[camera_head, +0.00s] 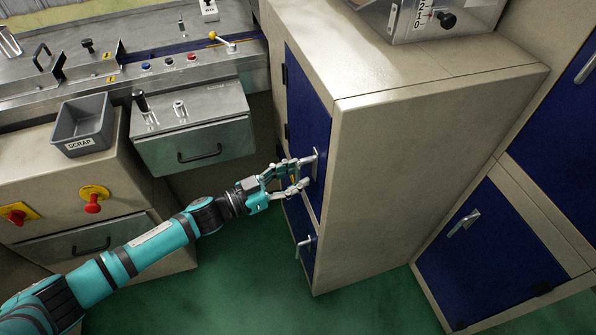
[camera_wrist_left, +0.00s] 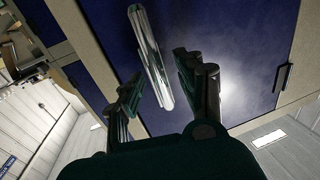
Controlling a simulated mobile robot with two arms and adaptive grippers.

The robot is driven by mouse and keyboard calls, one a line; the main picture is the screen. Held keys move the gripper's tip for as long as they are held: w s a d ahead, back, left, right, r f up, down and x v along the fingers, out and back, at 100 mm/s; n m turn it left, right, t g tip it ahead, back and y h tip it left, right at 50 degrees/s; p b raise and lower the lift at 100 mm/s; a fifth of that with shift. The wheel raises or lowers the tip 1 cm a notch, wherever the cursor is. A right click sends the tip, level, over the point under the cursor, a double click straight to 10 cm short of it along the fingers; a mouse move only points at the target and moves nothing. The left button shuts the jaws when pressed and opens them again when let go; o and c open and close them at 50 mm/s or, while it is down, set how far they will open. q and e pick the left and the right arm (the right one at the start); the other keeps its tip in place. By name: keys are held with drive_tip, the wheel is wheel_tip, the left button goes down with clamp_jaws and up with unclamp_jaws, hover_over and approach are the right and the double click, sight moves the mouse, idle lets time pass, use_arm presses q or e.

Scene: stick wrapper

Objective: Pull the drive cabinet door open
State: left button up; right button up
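A beige cabinet (camera_head: 420,165) stands at the middle of the head view, with a blue door (camera_head: 305,115) on its left face. The door appears shut. A metal bar handle (camera_head: 315,163) is on this door; it also shows in the left wrist view (camera_wrist_left: 150,55), lying aslant on the blue panel. My left gripper (camera_head: 305,172) is at this handle. In the left wrist view the fingers (camera_wrist_left: 165,85) are apart, with the handle's lower end between them and gaps visible. Contact cannot be told. My right gripper is not in view.
A lower blue door with its own handle (camera_head: 304,244) is below. Another cabinet with blue doors (camera_head: 490,255) stands at right. At left are a machine bench with a drawer (camera_head: 195,140), a grey scrap bin (camera_head: 82,125) and red knobs (camera_head: 93,207). Green floor (camera_head: 210,290) is clear.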

use_arm(q)
drive_tip(key=shift+w+d, duration=0.3)
drive_tip(key=shift+d, duration=0.25)
clamp_jaws()
